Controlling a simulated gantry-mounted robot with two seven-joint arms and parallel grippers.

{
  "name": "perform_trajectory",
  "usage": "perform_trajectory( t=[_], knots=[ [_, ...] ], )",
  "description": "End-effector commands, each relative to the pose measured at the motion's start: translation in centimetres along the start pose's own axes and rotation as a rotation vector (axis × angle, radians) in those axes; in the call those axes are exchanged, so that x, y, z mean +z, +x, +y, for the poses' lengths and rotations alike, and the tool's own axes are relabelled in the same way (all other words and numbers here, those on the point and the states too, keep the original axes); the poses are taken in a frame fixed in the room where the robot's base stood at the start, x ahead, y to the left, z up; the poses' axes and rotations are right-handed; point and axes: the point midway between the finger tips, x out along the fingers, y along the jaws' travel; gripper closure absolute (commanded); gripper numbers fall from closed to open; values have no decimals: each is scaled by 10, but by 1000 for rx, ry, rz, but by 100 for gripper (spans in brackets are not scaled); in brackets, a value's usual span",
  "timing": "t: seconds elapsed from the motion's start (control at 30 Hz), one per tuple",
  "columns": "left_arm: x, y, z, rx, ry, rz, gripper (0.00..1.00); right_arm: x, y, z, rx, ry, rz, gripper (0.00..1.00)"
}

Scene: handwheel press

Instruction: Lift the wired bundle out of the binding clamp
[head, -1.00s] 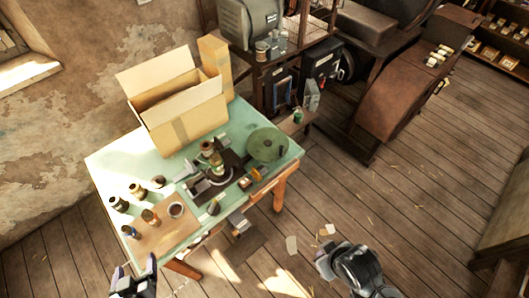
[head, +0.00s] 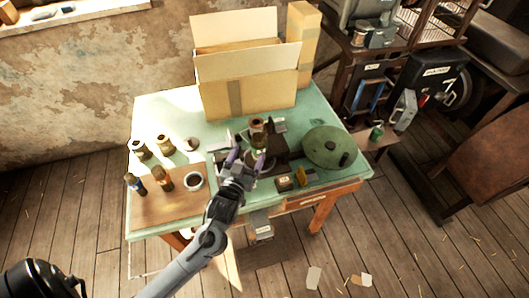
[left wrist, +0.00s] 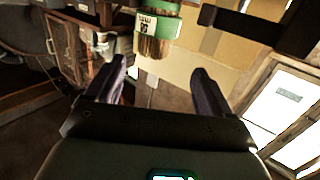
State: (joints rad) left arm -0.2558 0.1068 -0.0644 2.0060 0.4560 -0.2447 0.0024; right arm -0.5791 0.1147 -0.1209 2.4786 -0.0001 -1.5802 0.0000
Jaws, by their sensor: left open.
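The wired bundle (head: 257,126), brown with a green band, stands in the binding clamp (head: 283,146), a dark fixture on the green table. In the left wrist view the bundle (left wrist: 158,27) shows its green band, a white label and brown stalk ends. A dark bar of the clamp (left wrist: 262,33) crosses the upper right there. My left gripper (head: 246,158) is open at the bundle's near side. In the left wrist view its fingers (left wrist: 159,72) are spread, with the bundle ahead and between their lines; contact cannot be told. My right gripper is out of view.
A green round disc (head: 327,147) lies right of the clamp. Small blocks (head: 284,183) sit at the front edge. An open cardboard box (head: 265,92) stands behind. Jars and a cup (head: 194,181) stand to the left. Some table around the jars is bare.

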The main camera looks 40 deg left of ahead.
Motion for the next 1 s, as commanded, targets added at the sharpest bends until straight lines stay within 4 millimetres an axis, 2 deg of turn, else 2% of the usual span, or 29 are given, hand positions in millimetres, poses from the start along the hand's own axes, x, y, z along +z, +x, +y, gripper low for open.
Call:
perform_trajectory(
  t=[0.3, 0.57, 0.9, 1.0],
  knots=[
    [-1, 42, 1, 0, 0, 5, 18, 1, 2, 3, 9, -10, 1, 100],
    [1, 56, 2, 0, 0, 2, 18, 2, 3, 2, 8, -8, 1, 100],
    [5, 95, 9, 1, 0, 3, 18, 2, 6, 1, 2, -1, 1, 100],
    [6, 102, 9, 1, 1, 2, 18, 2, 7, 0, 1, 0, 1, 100]
  ],
)
